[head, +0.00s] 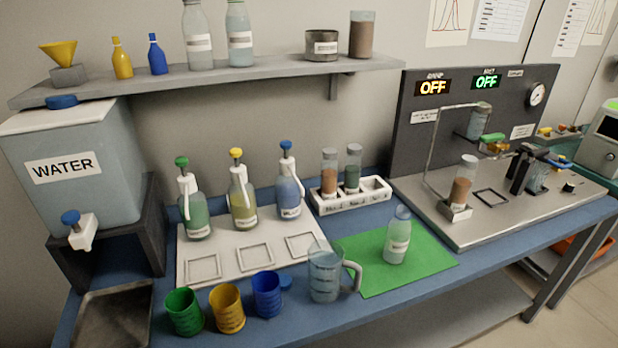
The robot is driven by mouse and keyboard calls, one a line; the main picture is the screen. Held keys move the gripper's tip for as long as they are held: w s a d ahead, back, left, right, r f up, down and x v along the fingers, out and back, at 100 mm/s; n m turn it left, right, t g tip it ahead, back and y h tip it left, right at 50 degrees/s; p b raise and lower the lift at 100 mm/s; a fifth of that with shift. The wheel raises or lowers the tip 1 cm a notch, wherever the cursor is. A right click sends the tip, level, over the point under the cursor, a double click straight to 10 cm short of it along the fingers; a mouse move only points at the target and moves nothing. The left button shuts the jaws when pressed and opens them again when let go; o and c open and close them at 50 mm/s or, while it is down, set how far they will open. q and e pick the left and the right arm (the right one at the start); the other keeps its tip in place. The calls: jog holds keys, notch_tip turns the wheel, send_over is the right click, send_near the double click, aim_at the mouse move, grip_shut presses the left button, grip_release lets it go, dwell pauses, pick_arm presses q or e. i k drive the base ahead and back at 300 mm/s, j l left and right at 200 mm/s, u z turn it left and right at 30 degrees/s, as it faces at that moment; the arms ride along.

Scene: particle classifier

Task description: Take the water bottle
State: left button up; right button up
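A clear bottle (397,240) with a white label and pale contents stands upright on the green mat (355,280). A large tank (75,160) labelled WATER stands at the left. Neither of my grippers is in view.
A clear jug (325,280) and green (183,312), yellow (228,308) and blue (267,294) cups line the front. A vial rack (352,198) stands behind the mat. A metal apparatus base (470,228) is at right. A wall shelf (270,75) overhangs the back.

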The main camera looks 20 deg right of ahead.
aim_at(397, 237)
jog(key=l, duration=0.75)
jog(key=i+l+u, duration=0.1)
jog(key=l, duration=0.6)
